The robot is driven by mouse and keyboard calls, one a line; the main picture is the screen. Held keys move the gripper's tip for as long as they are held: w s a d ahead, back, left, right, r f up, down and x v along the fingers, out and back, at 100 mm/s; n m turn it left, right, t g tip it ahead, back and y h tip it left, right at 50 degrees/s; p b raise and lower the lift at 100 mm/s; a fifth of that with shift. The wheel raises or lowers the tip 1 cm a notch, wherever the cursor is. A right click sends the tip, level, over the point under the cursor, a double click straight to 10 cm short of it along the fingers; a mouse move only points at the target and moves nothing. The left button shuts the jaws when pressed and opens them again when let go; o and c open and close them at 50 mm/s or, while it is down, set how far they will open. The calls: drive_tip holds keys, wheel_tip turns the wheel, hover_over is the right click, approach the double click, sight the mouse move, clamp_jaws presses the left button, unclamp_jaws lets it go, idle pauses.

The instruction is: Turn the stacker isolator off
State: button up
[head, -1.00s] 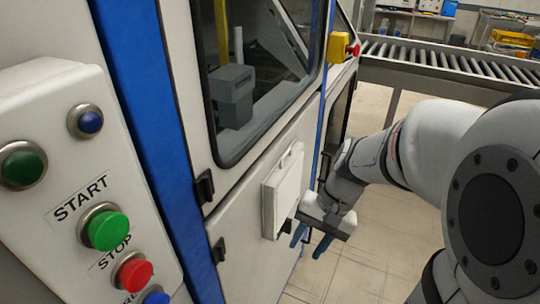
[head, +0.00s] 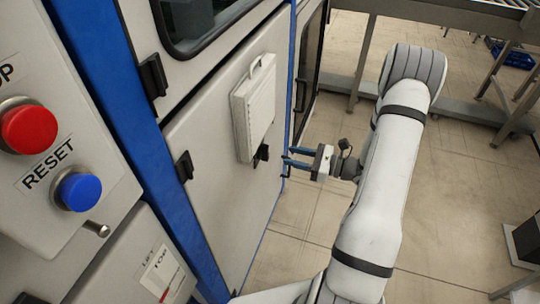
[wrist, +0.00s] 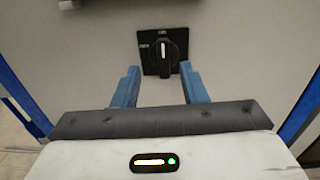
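The stacker isolator is a small black rotary switch (wrist: 162,52) on a pale grey panel. In the wrist view its knob stands upright, pointing at a small mark above it; another mark sits to its left, both too small to read surely. In the head view the switch (head: 261,155) is just below a white box on the cabinet door. My gripper (wrist: 160,80) is open, its two blue fingers apart on either side below the switch, with nothing between them. In the head view my gripper (head: 300,158) is right of the switch, facing the panel with a gap.
A white box with a handle (head: 254,107) juts from the door (head: 215,190) just above the switch. Black hinges (head: 184,166) are on the door's left edge. A control box with a red button (head: 28,127) and blue RESET button (head: 78,191) is at left. Tiled floor is open.

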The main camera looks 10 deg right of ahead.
sight(264, 153)
drive_tip(key=x, duration=0.7)
drive_tip(key=shift+w+f+t, duration=0.15)
drive_tip(key=shift+w+t, duration=0.15)
drive_tip(key=shift+w, duration=0.1)
drive_tip(key=shift+c, duration=0.5)
